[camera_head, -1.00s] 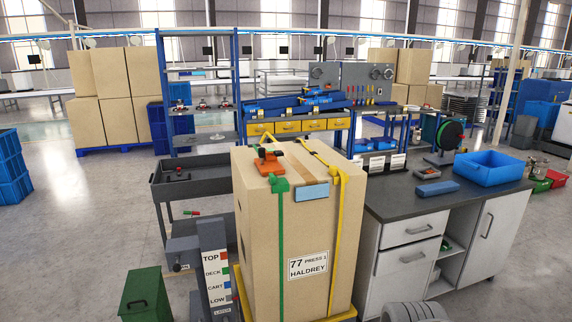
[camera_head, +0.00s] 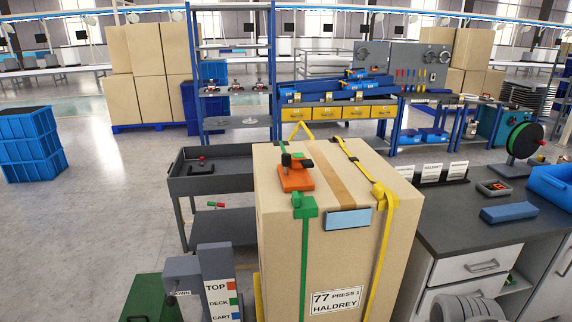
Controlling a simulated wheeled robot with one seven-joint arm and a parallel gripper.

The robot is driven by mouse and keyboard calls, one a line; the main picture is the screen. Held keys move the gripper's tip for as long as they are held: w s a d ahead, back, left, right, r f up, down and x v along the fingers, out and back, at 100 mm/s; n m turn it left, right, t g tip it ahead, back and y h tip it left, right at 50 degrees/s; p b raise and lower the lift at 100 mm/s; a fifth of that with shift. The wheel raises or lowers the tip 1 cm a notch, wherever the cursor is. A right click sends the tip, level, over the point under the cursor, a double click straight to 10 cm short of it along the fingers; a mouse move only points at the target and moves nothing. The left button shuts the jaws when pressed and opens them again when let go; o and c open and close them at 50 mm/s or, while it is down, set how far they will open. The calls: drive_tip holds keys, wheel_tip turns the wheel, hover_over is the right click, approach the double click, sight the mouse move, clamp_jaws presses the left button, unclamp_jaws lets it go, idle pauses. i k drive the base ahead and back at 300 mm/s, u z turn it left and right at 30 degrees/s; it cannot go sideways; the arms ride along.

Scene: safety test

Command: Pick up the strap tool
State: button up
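An orange tool with a dark knob and a flat base, which looks like the strap tool (camera_head: 296,178), lies on top of the tall cardboard box (camera_head: 283,240), near its left rear part. A green strap (camera_head: 304,250) runs down the box front from a green corner piece (camera_head: 304,205) just in front of the tool. A yellow strap (camera_head: 373,260) crosses the top and runs down the front at the right. My gripper is not in view, and nothing is seen touching the tool.
A grey cart (camera_head: 210,180) stands behind left of the box. A grey post labelled TOP, DECK, CART (camera_head: 218,285) and a green bin (camera_head: 145,300) are at front left. A dark-topped workbench (camera_head: 460,225) with a blue block (camera_head: 509,213) is close at right. Open floor lies left.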

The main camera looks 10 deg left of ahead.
sight(292, 175)
drive_tip(key=u, duration=0.55)
drive_tip(key=i, duration=0.8)
drive_tip(key=u, duration=0.85)
